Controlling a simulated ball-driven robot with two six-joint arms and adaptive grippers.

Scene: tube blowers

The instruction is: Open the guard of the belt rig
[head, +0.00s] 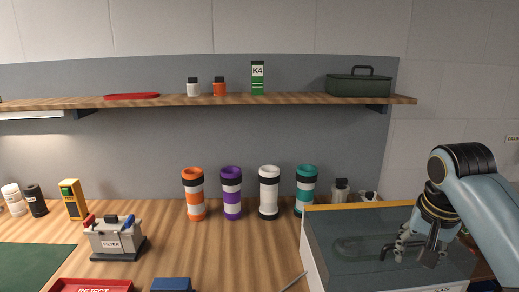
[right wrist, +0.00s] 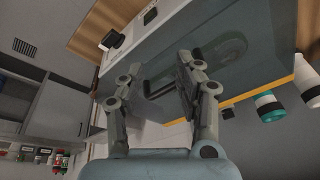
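The belt rig (head: 308,255) stands at the right of the bench in the head view. Its clear, greyish guard (head: 345,222) lies shut over the top, with a yellow strip along the far edge. A dark bar handle (head: 384,251) sits on the guard. My right gripper (head: 415,250) is over the handle, pointing down. In the right wrist view its two fingers (right wrist: 160,65) are spread apart, with the dark handle (right wrist: 160,90) showing between them. I cannot tell whether the fingers touch it. My left gripper is not in view.
Orange, purple, white and teal tubes (head: 268,192) stand left of the rig. A filter box (head: 115,240), a red reject tray (head: 62,286) and a blue block (head: 171,284) are further left. A shelf (head: 300,99) runs above. Small bottles (head: 340,190) stand behind the rig.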

